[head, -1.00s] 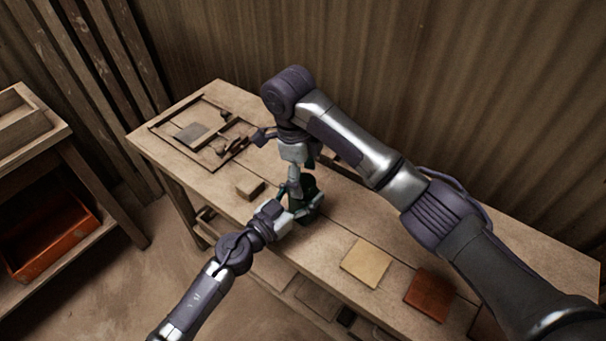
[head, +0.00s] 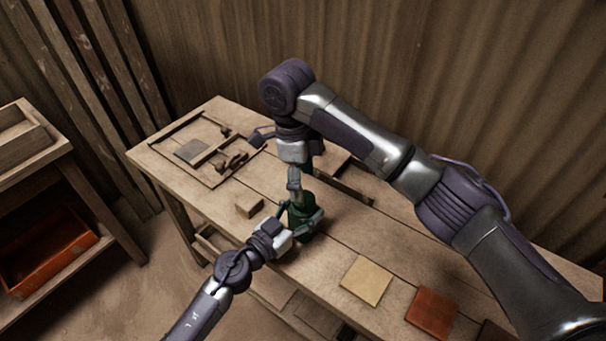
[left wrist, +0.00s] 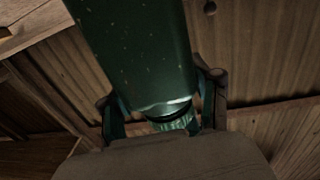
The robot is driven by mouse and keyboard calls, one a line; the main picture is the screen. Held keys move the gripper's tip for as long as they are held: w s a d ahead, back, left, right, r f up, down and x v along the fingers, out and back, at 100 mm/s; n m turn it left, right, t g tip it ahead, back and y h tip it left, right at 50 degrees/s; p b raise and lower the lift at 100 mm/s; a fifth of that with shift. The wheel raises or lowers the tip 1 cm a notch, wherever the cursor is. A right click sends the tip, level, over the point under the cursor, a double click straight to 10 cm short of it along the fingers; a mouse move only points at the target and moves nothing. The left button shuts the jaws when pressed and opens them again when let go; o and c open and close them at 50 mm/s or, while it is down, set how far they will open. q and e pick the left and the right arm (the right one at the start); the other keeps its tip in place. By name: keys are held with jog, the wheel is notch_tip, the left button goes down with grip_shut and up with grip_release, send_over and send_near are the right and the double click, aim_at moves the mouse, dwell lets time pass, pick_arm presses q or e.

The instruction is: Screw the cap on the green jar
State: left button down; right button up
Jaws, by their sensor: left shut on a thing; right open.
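The green jar (head: 301,222) stands at the bench's front edge in the head view. My left gripper (head: 304,226) is shut on it from the front left. In the left wrist view the jar (left wrist: 140,50) is a large dark green cylinder with a pale rim and a narrower green part at its lower end, between the fingers of my left gripper (left wrist: 165,112). My right gripper (head: 294,190) is open and points down just above the jar's top. Whether it touches the jar I cannot tell. I cannot make out the cap.
A small wooden block (head: 249,205) lies left of the jar on the bench (head: 340,240). A framed area (head: 180,165) with a grey tile is at the far left. A yellow tile (head: 366,280) and red tile (head: 432,313) lie to the right. An orange bin (head: 45,255) sits in the left shelf.

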jog(key=n, duration=0.7)
jog(key=shift+w+r, duration=0.1)
jog(key=shift+r, duration=0.2)
jog(key=n, duration=0.7)
jog(key=shift+r, duration=0.2)
jog(key=n, duration=0.6)
jog(key=shift+r+n+y, duration=0.2)
jog(key=shift+n+y, duration=0.1)
jog(key=n, duration=0.4)
jog(key=shift+r+n, duration=0.15)
jog(key=shift+n, duration=0.15)
jog(key=n, duration=0.4)
jog(key=shift+r, duration=0.15)
jog(key=n, duration=0.4)
jog(key=shift+d+r+n, duration=0.1)
jog(key=shift+n, duration=0.2)
jog(key=n, duration=0.6)
jog(key=shift+r+n+y, duration=0.2)
jog(key=shift+n+y, duration=0.1)
jog(key=n, duration=0.4)
jog(key=shift+r, duration=0.1)
jog(key=n, duration=0.5)
jog(key=shift+r+n, duration=0.15)
jog(key=shift+n, duration=0.15)
